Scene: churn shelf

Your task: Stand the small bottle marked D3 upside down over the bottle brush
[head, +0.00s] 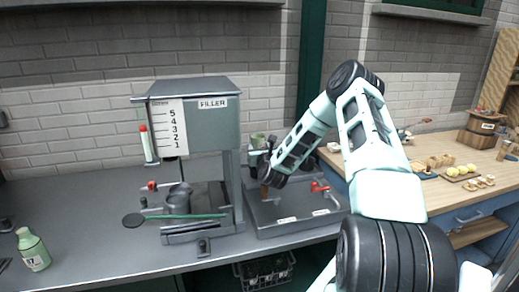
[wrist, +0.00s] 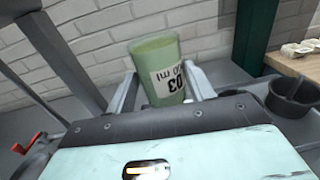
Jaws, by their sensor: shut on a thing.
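The small green bottle (head: 258,141) is at my gripper (head: 264,160), above the grey metal tray to the right of the filler. In the wrist view the bottle (wrist: 160,68) stands between the two fingers of my gripper (wrist: 162,90), which is shut on it. Its white label reads D3 and an ml figure, with the writing upside down. Its flat, wide end points up and its neck is hidden behind the gripper body. I cannot make out the bottle brush in either view; the spot under the bottle is largely covered by my arm.
A second green bottle (head: 33,250) stands at the bench's left. A dark cup (wrist: 290,96) is right of the gripper. The wall is close behind.

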